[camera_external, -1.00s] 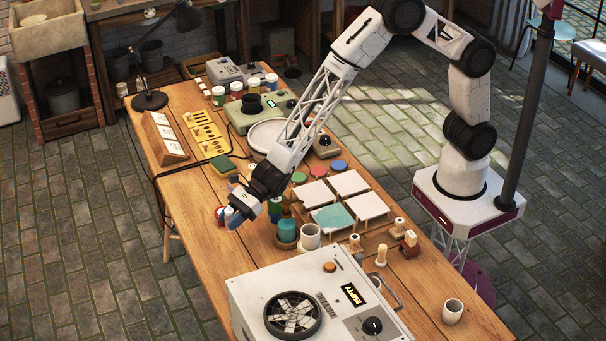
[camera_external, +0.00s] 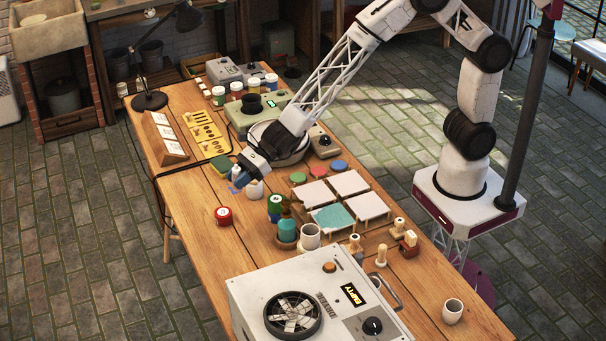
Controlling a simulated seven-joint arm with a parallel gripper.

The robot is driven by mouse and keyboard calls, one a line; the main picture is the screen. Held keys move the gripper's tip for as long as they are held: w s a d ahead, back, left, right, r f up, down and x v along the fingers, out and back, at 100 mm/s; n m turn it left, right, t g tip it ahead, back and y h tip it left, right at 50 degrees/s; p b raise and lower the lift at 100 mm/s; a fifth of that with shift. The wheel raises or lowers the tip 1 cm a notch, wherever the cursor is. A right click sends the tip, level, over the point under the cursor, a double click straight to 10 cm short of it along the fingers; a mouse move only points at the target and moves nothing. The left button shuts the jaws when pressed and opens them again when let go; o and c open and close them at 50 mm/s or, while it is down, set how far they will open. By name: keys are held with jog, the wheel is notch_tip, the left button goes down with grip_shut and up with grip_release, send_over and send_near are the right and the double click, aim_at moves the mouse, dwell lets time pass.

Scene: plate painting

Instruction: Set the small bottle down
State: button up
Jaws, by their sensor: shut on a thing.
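A red jar (camera_external: 223,216) stands nearer the front, and a green jar (camera_external: 275,204) is to the right. Bare wood surrounds the red jar.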

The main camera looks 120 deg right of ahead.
jog(key=s+d+m+h, duration=0.2)
jog(key=s+d+h, duration=0.1)
jog(key=s+d, duration=1.15)
notch_tip(320, 180, down, 6)
jog(key=s+a, duration=0.1)
jog(key=shift+s+a, duration=0.15)
jog(key=shift+s, duration=0.05)
jog(key=shift+f, duration=3.05)
jog(key=shift+f, duration=1.9)
jog(key=shift+f, duration=0.1)
